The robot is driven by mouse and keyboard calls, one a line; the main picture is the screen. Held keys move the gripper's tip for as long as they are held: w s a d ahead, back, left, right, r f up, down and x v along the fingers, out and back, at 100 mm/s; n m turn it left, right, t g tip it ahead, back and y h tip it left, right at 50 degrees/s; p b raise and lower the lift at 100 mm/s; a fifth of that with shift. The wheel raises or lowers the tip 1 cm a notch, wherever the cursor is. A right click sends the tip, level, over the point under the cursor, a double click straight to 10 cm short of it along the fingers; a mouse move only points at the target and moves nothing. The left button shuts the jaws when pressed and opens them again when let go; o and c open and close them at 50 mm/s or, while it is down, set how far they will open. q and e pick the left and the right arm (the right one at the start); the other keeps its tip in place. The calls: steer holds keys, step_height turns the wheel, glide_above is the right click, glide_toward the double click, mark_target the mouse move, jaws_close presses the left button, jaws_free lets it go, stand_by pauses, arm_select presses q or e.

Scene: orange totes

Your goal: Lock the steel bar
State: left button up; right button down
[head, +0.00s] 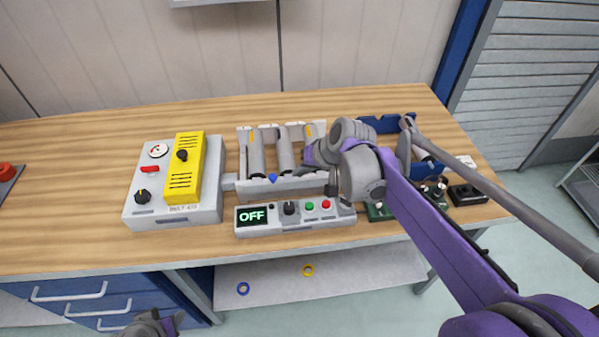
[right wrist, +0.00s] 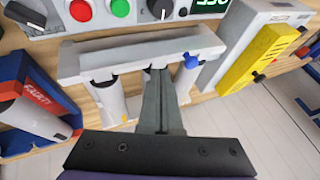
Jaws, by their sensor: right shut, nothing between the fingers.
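The steel bar (head: 290,187) is a light grey bar lying across the front of a rack of grey cylinders on the bench. It also spans the upper middle of the right wrist view (right wrist: 120,58). A small blue knob (head: 272,178) sits at the bar, and shows near its right end in the right wrist view (right wrist: 190,60). My right gripper (right wrist: 158,74) is shut and empty, its fingertips close to the bar beside the blue knob; contact is unclear. In the head view my right arm hides part of the rack. My left gripper (head: 150,325) is low at the bottom edge, mostly cut off.
A control box (head: 270,217) with an OFF display, a knob and green and red buttons stands in front of the bar. A grey-and-yellow device (head: 184,165) stands left. A blue holder (head: 375,124) and small black-topped devices (head: 467,194) are right.

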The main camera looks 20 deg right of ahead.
steer(key=v, duration=0.9)
steer(key=shift+r, duration=0.25)
steer(key=shift+a, duration=0.1)
steer(key=s+a+f+n+h, duration=0.1)
steer(key=s+a+f, duration=0.1)
steer(key=s+f, duration=0.5)
steer(key=s+a+f+n+h, duration=0.2)
steer(key=s+a+f, duration=0.1)
steer(key=s+f, duration=0.4)
steer(key=s, duration=0.3)
steer(key=shift+f, duration=0.25)
